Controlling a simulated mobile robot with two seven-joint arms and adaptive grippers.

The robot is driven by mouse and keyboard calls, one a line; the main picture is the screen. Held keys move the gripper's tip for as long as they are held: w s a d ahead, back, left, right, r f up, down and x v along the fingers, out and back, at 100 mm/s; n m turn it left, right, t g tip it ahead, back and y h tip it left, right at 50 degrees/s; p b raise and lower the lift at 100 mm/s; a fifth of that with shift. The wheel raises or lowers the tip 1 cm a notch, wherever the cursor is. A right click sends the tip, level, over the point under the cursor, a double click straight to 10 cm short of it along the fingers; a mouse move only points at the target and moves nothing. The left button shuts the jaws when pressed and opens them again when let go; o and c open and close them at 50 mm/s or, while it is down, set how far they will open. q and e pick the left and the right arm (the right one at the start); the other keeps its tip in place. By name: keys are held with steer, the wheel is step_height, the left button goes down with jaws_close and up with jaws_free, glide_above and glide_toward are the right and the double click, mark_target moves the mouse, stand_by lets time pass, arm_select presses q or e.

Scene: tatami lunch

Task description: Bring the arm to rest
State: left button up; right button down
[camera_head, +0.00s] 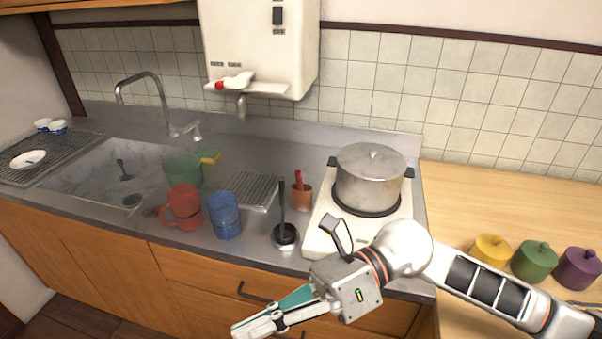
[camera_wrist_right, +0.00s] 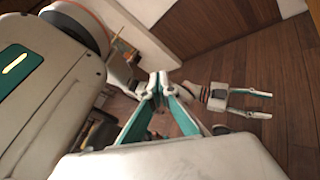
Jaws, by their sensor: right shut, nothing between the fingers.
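My right arm comes in from the right in the head view, in front of the stove and counter edge. My right gripper (camera_head: 240,328) points down and to the left, in front of the wooden drawers, and is shut and empty. In the right wrist view its fingers meet at the tips (camera_wrist_right: 159,84) with nothing between them. My left gripper (camera_wrist_right: 268,104) shows only in the right wrist view, above the wooden floor. Its two fingers are apart and hold nothing. The left arm is not in the head view.
A lidded pot (camera_head: 370,180) stands on the stove (camera_head: 327,240). A black ladle (camera_head: 284,234), a blue mug (camera_head: 225,216) and a red mug (camera_head: 184,207) are near the counter's front. Yellow (camera_head: 490,250), green (camera_head: 534,262) and purple (camera_head: 578,268) jars stand at the right.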

steer(key=w+r+m+t+y, duration=0.5)
steer(key=w+m+t+y, duration=0.4)
steer(key=m, duration=0.6)
steer(key=w+d+f+m+t+h, duration=1.05)
steer(key=f+m+t, duration=0.35)
steer(key=m, duration=0.5)
steer(key=s+d+f+m+h, duration=0.3)
steer(key=d+f+m+h, duration=0.5)
steer(key=f, duration=0.6)
steer(key=s+d+f+m+g+h, duration=0.1)
steer(key=s+d+f+m+g, duration=0.1)
steer(key=s+d+f, duration=0.2)
steer(key=s+d+f+m+g+h, duration=0.1)
steer(key=s+d+f+m+g, duration=0.2)
steer(key=s+f, duration=0.4)
step_height(320, 180, down, 3)
steer(key=shift+d+f, duration=0.2)
steer(key=shift+d, duration=0.3)
